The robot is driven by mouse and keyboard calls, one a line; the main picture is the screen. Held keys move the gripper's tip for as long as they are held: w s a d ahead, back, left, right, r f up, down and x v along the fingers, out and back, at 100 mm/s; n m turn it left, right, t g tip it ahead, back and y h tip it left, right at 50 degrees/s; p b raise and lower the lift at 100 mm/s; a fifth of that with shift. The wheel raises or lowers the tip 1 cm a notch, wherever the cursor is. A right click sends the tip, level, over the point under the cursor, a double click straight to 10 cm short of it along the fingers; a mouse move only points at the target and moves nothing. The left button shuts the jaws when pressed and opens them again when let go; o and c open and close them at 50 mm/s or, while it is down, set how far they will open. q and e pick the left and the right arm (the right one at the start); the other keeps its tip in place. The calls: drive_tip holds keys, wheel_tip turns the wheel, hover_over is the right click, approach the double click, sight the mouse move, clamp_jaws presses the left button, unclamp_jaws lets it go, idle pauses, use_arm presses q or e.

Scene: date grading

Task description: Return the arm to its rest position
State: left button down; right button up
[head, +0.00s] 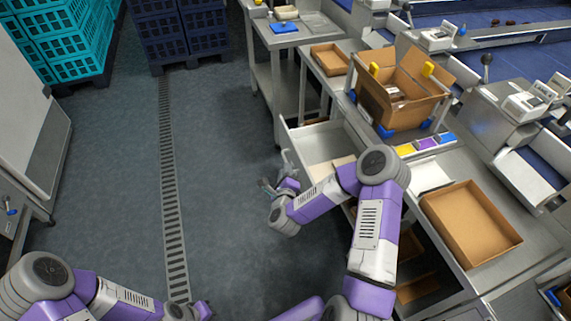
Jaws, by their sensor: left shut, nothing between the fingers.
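My left arm, purple and grey, is folded low at the bottom left. Its gripper (205,309) is at the bottom edge, partly cut off by the frame, shut and empty, with no object near it. My right arm reaches up from the bottom centre and bends left at a grey elbow. Its gripper (274,174) is over the floor, just left of an open drawer (297,138). Its two fingers look spread apart with nothing visible between them.
The steel bench holds an open carton (393,116), a shallow cardboard tray (456,251) and another small tray (330,60). Teal crates (65,45) and dark blue crates (178,40) are stacked at the back left. The grey floor (120,190) with its drain grate is clear.

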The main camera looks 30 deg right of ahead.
drive_tip(key=shift+v, duration=1.15)
drive_tip(key=s+a+f+n+g+y+p, duration=0.1)
drive_tip(key=s+a+f+n+g+y, duration=0.25)
drive_tip(key=a+f+n+y, duration=0.35)
drive_tip(key=s+a+f+n+g+y+p, duration=0.1)
drive_tip(key=s+a+f+n+g+y, duration=0.25)
drive_tip(key=a+n, duration=0.55)
drive_tip(key=s+a+f+n+g, duration=0.1)
drive_tip(key=s+f+n+g, duration=0.1)
drive_tip(key=s+n, duration=0.3)
drive_tip(key=s+a+f+n+g+y+p, duration=0.1)
drive_tip(key=s+n+g, duration=0.3)
drive_tip(key=s, duration=0.8)
drive_tip(key=shift+a+f+n+p, duration=0.25)
drive_tip(key=shift+f+n, duration=0.3)
drive_tip(key=shift+n, duration=0.65)
